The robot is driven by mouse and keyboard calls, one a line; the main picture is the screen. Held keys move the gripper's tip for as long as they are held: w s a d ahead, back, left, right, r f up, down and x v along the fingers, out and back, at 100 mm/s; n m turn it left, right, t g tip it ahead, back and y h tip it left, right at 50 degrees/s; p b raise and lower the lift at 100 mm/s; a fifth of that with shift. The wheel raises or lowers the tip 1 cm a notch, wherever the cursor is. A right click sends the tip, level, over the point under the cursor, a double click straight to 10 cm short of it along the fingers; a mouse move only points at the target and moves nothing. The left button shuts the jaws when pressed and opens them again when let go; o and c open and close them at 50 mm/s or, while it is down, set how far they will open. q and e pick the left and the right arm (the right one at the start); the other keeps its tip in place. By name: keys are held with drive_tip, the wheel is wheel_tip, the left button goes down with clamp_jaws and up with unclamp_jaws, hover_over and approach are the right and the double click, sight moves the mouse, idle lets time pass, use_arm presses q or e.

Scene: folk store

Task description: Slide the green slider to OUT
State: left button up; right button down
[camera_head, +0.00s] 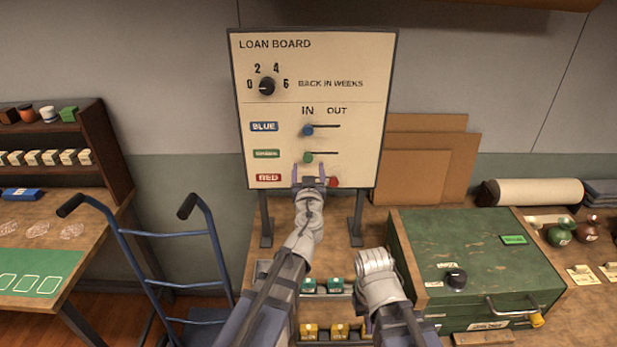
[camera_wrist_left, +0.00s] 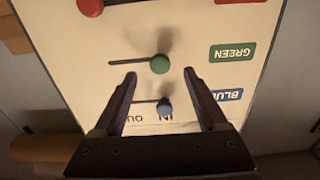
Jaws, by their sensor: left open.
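The loan board (camera_head: 355,115) stands upright on the bench. Its green slider (camera_head: 308,157) sits at the left end of its slot, under IN; the slot runs right toward OUT. In the left wrist view, which is upside down, the green slider (camera_wrist_left: 160,64) shows between the fingertips. My left gripper (camera_head: 309,170) is open and empty in front of the board, just below the green slider in the head view. Contact with the knob cannot be told. My right gripper (camera_head: 368,324) is low over the bench, mostly hidden behind its own arm.
The blue slider (camera_head: 308,131) is at IN, above the green one. The red slider (camera_head: 334,182) is at the OUT side, below. A dial (camera_head: 267,86) is higher up. A green box (camera_head: 475,255) stands right, and a blue hand truck (camera_head: 165,232) left.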

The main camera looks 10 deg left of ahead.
sight(308, 159)
use_arm(q)
drive_tip(key=shift+w+a, duration=0.25)
drive_tip(key=shift+w, duration=1.05)
drive_tip(key=shift+w+a, duration=0.25)
drive_tip(key=shift+w, duration=1)
drive_tip(key=c, duration=0.9)
